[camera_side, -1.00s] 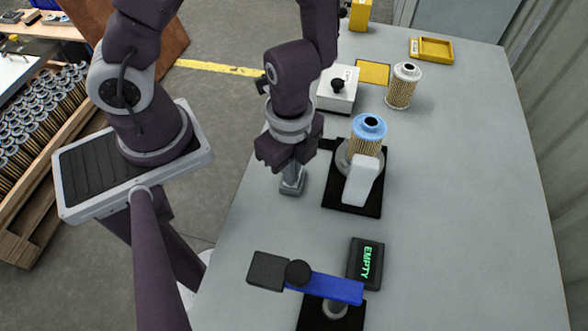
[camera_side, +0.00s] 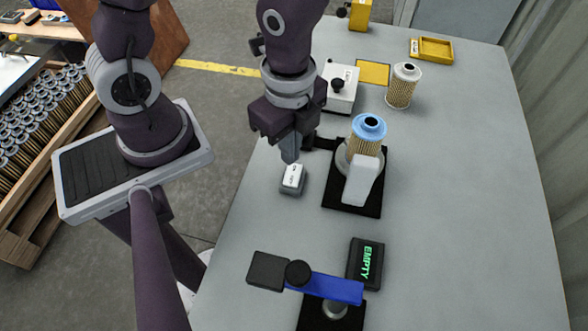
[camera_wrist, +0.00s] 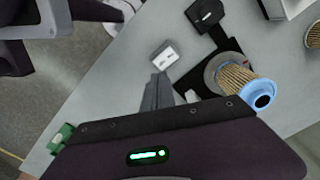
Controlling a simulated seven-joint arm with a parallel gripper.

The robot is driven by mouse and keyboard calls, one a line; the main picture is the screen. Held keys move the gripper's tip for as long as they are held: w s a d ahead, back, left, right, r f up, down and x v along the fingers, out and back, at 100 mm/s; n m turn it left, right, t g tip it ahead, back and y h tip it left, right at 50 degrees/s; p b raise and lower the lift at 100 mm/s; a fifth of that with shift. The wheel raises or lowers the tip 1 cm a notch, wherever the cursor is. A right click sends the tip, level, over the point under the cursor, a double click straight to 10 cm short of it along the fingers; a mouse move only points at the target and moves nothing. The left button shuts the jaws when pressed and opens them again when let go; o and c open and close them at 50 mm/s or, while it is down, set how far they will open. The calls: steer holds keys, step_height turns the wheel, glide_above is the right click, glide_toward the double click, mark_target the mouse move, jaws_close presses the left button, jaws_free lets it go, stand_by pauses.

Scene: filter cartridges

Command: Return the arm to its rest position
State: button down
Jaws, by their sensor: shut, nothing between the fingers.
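My gripper (camera_side: 290,155) is shut and empty, raised above the table near its left edge. Its closed fingers also show in the wrist view (camera_wrist: 157,90). Below the fingertips a small white and grey block (camera_side: 292,179) lies on the table; it also shows in the wrist view (camera_wrist: 165,55), apart from the fingers. To the right, a filter cartridge with a blue top (camera_side: 368,130) stands upright on a black-based fixture (camera_side: 340,200) with a white part in front. The blue-topped cartridge also shows in the wrist view (camera_wrist: 240,80).
A second filter cartridge (camera_side: 403,86) stands behind. A white box with a black knob (camera_side: 341,97), a yellow square (camera_side: 373,72) and a yellow tray (camera_side: 432,48) are at the back. A blue-armed device (camera_side: 335,288) and an "EMPTY" display (camera_side: 366,264) are in front. The table's right side is clear.

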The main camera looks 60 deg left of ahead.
steer(key=a+r+n+t+y, duration=0.2)
steer(key=a+r+n+t, duration=0.1)
steer(key=a+r+n, duration=0.85)
steer(key=s+d+r+n+t+h, duration=0.2)
steer(key=s+r+n, duration=0.1)
steer(key=r, duration=0.4)
steer(key=shift+s+d+t, duration=0.3)
steer(key=shift+s+d, duration=0.05)
steer(key=shift+s, duration=0.15)
steer(key=shift+n, duration=0.25)
